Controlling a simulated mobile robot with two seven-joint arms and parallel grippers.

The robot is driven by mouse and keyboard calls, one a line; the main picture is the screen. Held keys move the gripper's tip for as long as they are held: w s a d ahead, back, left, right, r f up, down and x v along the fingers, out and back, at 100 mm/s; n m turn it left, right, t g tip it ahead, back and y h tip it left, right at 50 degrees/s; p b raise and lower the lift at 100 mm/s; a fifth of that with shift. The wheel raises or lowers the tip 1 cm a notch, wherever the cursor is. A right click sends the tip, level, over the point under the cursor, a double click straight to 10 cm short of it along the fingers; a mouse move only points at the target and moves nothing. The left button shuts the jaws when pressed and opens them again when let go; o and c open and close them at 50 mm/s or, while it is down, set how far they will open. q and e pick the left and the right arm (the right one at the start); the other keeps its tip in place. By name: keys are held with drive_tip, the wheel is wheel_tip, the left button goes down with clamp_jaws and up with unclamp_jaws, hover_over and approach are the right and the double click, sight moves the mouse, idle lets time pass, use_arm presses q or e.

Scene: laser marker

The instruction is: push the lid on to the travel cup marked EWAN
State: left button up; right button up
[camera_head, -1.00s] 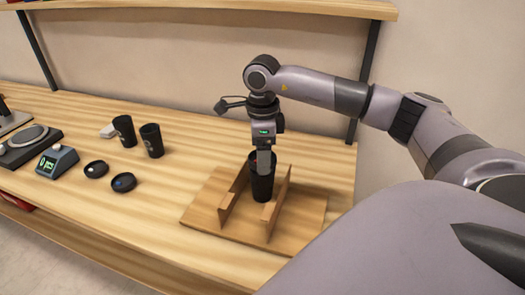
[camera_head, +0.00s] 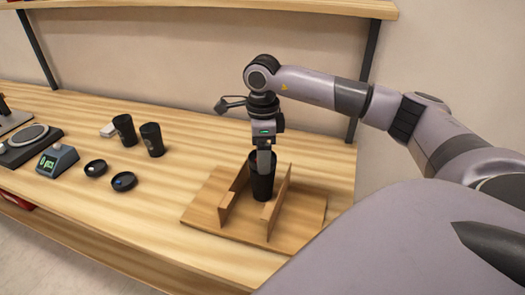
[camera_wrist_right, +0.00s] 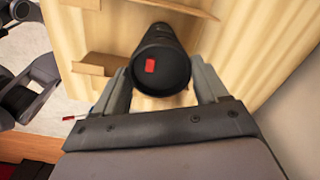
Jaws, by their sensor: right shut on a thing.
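A black travel cup (camera_head: 262,184) stands upright between the two rails of a wooden holder (camera_head: 229,205). A black round lid with a red square mark (camera_wrist_right: 165,78) shows in the right wrist view at the cup's near end. My right gripper (camera_head: 264,168) points down at the cup top, its fingers (camera_wrist_right: 163,92) on both sides of the lid, shut on it. I cannot tell whether the lid is fully seated. No name is readable on the cup. My left gripper is not in view.
Two more black cups (camera_head: 124,130) (camera_head: 152,140) stand left of the holder. Two dark lids (camera_head: 95,168) (camera_head: 123,181) lie in front of them, one with a blue mark. A small display box (camera_head: 58,160) and a scale (camera_head: 27,140) are farther left. Bench between lids and holder is clear.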

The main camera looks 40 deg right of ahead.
drive_tip(key=shift+f, duration=0.1)
idle(0.7)
drive_tip(key=o, duration=1.1)
drive_tip(key=shift+c, duration=0.2)
drive_tip(key=shift+r+p, duration=1.95)
drive_tip(key=shift+r, duration=0.6)
drive_tip(key=shift+r+p, duration=0.45)
drive_tip(key=shift+r, duration=0.5)
